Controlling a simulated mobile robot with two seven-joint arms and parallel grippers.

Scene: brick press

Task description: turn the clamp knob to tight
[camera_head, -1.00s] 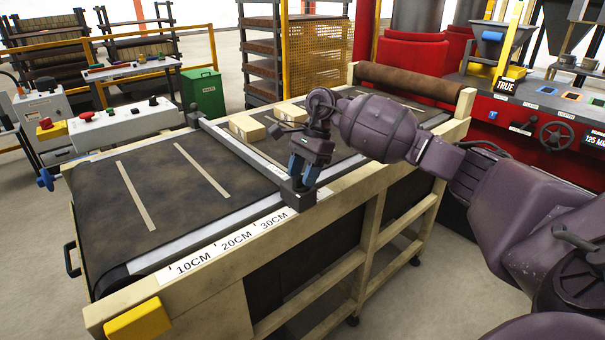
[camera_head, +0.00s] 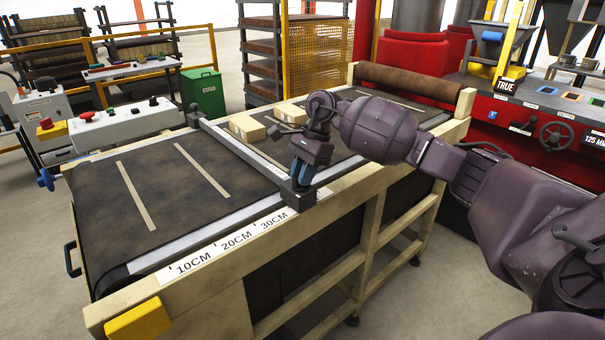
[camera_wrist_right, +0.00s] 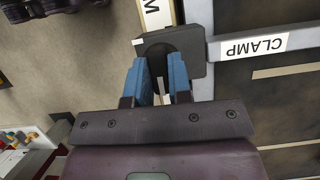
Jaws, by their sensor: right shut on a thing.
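The clamp is a bar (camera_head: 240,150) across the belt with a dark end block (camera_head: 299,198) at the near rail, close to the 30CM mark. In the right wrist view a white CLAMP label (camera_wrist_right: 254,46) is on the bar. The dark round clamp knob (camera_wrist_right: 156,44) sits on the end block; in the head view my gripper hides it. My right gripper (camera_head: 300,178) points down over the block. Its blue fingers (camera_wrist_right: 158,72) are shut on the knob, one on each side. The knob's angle cannot be read. My left gripper is not in view.
The conveyor belt (camera_head: 120,215) is bare left of the bar except for pale stripes. Pale bricks (camera_head: 247,127) lie just beyond the bar. A rail with a 10CM to 30CM scale (camera_head: 236,237) runs along the near edge. A red machine (camera_head: 540,150) stands at right.

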